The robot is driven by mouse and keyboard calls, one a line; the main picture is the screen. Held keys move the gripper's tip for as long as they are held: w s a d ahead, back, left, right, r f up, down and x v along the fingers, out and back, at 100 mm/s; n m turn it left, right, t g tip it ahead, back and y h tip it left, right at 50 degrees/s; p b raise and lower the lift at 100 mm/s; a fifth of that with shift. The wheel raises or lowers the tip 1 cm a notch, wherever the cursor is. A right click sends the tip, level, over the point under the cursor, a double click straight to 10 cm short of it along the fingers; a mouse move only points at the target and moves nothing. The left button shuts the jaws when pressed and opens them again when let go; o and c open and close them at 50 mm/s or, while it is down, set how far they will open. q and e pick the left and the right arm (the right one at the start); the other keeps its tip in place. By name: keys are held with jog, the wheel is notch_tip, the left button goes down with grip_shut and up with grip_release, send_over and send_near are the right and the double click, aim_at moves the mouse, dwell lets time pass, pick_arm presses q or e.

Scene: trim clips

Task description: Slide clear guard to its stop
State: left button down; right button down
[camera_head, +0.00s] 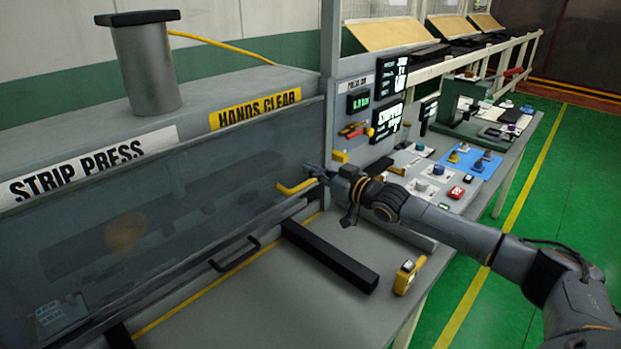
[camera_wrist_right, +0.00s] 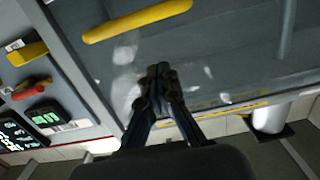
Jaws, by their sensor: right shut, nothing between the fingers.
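The clear guard (camera_head: 215,185) is a see-through grey panel across the front of the strip press, with dim machine parts behind it. A yellow handle (camera_head: 297,187) sits near its lower right end. In the right wrist view the yellow handle (camera_wrist_right: 137,21) crosses the top, beyond the fingertips. My right gripper (camera_head: 313,172) is at the right end of the guard, close to the handle. In the wrist view the right gripper (camera_wrist_right: 158,73) has its fingers together and empty, apart from the handle in the picture. My left gripper is not in view.
A black bar (camera_head: 330,255) and a yellow device (camera_head: 407,278) lie on the bench in front. A black pull handle (camera_head: 234,254) is below the guard. A control panel (camera_head: 375,100) stands right of the press. Several small parts lie on the bench farther right.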

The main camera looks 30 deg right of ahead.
jog(key=f, duration=0.2)
jog(key=w+f+p, duration=0.1)
jog(key=f, duration=0.1)
jog(key=shift+a, duration=0.15)
jog(key=shift+f, duration=0.1)
notch_tip(320, 180, down, 4)
jog(key=b, duration=0.3)
jog(key=shift+s+f, duration=0.15)
jog(key=shift+f, duration=0.2)
jog(key=shift+a, duration=0.1)
